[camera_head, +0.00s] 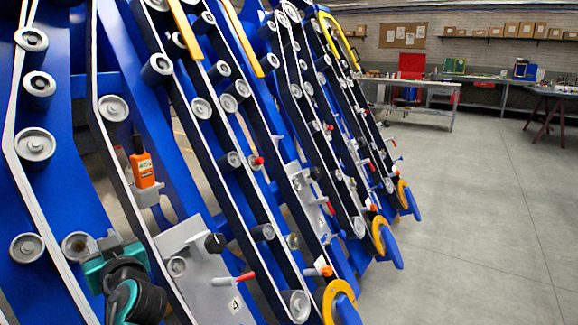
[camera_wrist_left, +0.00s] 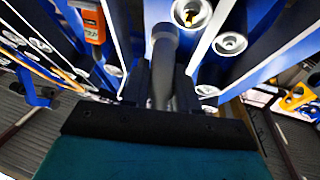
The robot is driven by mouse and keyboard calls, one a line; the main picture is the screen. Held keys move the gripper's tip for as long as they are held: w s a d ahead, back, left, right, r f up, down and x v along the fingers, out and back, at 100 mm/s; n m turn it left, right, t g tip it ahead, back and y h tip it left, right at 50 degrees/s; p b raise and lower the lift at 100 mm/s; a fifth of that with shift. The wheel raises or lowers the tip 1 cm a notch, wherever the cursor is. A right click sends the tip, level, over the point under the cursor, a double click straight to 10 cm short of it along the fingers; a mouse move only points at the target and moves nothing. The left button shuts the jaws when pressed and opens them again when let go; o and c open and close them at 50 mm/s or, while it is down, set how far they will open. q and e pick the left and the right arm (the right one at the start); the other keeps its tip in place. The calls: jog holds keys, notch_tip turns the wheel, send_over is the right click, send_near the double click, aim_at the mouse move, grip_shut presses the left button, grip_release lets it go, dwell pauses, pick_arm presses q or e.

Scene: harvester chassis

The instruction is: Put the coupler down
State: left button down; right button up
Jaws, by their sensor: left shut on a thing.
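My left gripper (camera_head: 103,245), teal and black, is at the lower left in the head view, in front of the blue chassis (camera_head: 75,200). It is shut on the coupler, a dark grey cylindrical piece (camera_wrist_left: 162,68) that stands out between the two black fingers in the left wrist view. In the head view the coupler is mostly hidden by the gripper and hard to make out. A grey plate marked 4 (camera_head: 205,285) is just right of the gripper. My right gripper is in neither view.
An orange handheld device (camera_head: 143,168) sits on a small grey bracket above the gripper; it also shows in the left wrist view (camera_wrist_left: 92,24). Rollers, belts and red-tipped levers (camera_head: 236,279) stick out from the chassis. The floor (camera_head: 480,220) at right is clear.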

pick_arm(q)
jog(key=s+d+f+m+t+h, duration=0.25)
jog(key=s+d+m+h, duration=0.2)
jog(key=d+h, duration=0.4)
jog(key=s+d+f+m+t+h, duration=0.1)
jog(key=s+d+m+t+h, duration=0.4)
jog(key=d, duration=0.6)
notch_tip(320, 180, up, 9)
jog(key=g+p, duration=0.1)
jog(key=p, duration=1.1)
jog(key=shift+w, duration=0.2)
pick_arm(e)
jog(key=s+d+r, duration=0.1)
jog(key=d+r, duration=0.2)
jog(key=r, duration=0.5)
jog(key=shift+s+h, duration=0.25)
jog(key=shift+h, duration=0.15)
pick_arm(q)
jog(key=shift+s+m, duration=0.1)
jog(key=shift+m, duration=0.15)
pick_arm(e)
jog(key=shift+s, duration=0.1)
